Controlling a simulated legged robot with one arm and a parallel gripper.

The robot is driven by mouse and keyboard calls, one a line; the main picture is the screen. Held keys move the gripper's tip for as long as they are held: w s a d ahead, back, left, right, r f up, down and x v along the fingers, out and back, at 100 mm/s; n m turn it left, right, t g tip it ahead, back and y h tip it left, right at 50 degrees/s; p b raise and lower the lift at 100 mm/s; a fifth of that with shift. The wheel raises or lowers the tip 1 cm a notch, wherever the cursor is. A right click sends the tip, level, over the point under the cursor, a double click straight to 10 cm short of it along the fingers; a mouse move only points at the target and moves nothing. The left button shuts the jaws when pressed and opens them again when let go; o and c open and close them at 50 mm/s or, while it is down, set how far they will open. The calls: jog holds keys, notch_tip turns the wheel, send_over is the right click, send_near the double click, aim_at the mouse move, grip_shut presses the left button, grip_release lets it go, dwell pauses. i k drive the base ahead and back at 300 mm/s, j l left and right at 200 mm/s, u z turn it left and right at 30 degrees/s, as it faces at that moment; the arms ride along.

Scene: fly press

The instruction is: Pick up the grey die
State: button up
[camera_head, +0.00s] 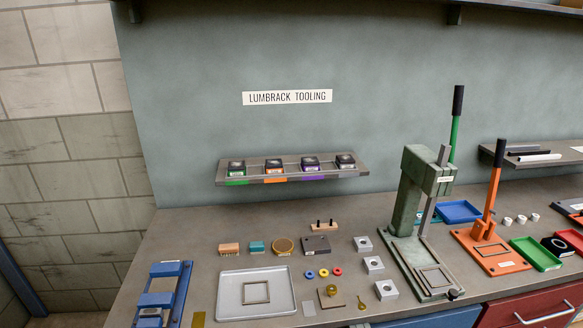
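The die at the right end (346,161) sits behind a grey label and looks like the grey die. To its left are the purple die (310,163), the orange die (274,166) and the green die (236,168). All rest on the shelf, apart from each other. My gripper is not in view.
The workbench (190,240) below holds a grey tray (228,304), several grey blocks with holes (373,264), and a blue fixture (162,299). A tall green press (421,190) stands right of the shelf; an orange press (482,236) is farther right.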

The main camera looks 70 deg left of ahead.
aim_at(344, 162)
jog(key=u, duration=2.4)
